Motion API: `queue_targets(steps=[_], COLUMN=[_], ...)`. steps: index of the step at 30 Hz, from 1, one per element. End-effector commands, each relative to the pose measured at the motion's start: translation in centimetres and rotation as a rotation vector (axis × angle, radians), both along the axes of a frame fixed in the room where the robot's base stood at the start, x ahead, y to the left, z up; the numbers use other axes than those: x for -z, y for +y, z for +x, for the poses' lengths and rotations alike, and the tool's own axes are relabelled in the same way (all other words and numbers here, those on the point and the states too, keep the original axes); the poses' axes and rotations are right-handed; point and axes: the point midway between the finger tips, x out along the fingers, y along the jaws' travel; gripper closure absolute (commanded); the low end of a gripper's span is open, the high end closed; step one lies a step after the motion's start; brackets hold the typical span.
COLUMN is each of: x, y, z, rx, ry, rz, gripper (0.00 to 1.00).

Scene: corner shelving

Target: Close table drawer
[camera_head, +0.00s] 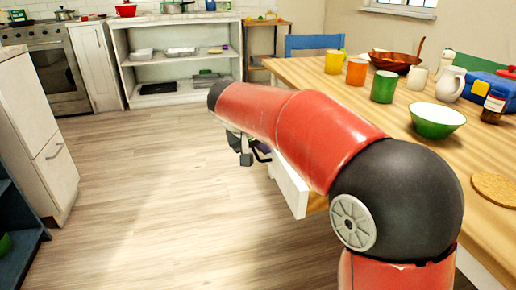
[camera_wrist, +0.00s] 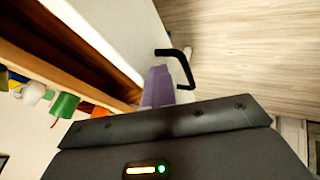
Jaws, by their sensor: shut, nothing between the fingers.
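The table drawer (camera_head: 291,187) sticks out from the left side of the wooden table (camera_head: 462,150), with its white front and part of its wooden side showing. In the wrist view, the white drawer front (camera_wrist: 112,28) runs along the left of my fingers. Its black handle (camera_wrist: 188,66) stands out from the front, right beside my fingers. My gripper (camera_wrist: 168,78) is shut and empty, close to the drawer front and handle; I cannot tell whether it touches them. In the head view, my arm hides much of the drawer and most of my gripper (camera_head: 262,148).
The table bears a green bowl (camera_head: 436,120), several cups, a white pitcher (camera_head: 450,84), a brown pan (camera_head: 395,62) and a bottle (camera_head: 493,108). A blue chair (camera_head: 314,43) stands behind it. The wooden floor (camera_head: 150,190) left of the drawer is clear, up to white cabinets (camera_head: 38,135).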

Motion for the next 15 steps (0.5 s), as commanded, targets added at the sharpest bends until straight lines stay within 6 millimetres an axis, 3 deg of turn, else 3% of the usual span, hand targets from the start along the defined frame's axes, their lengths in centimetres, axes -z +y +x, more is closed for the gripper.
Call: queue_targets(steps=[15], x=[-0.1], y=[-12.6], z=[3.6], rx=[0.009], ry=[0.0], rz=[-0.002], gripper=[1.0])
